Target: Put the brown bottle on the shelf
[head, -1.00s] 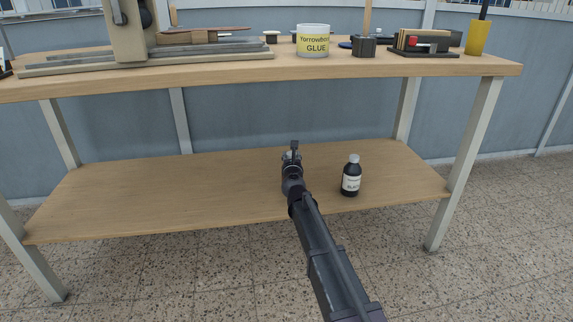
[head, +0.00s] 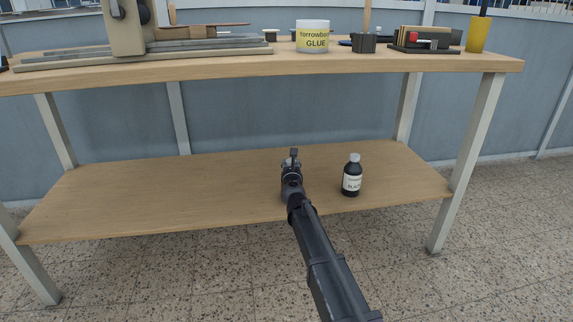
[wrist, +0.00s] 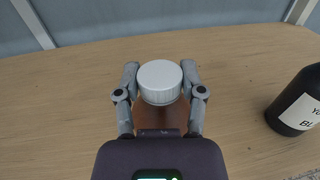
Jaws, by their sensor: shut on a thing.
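In the wrist view a brown bottle (wrist: 160,116) with a white ribbed cap (wrist: 160,80) stands between the two fingers of my gripper (wrist: 160,92), which is shut on it. The wooden lower shelf (wrist: 65,100) spreads around and behind the bottle. In the head view my gripper (head: 291,160) is over the lower shelf (head: 150,195), near its middle. The arm and gripper hide the brown bottle there. I cannot tell whether the bottle's base touches the shelf.
A black bottle with a white cap and label (head: 352,176) stands on the lower shelf, right of my gripper; it also shows in the wrist view (wrist: 298,103). The shelf's left side is clear. The upper worktop (head: 400,66) overhangs, holding a glue tub (head: 313,38) and tools.

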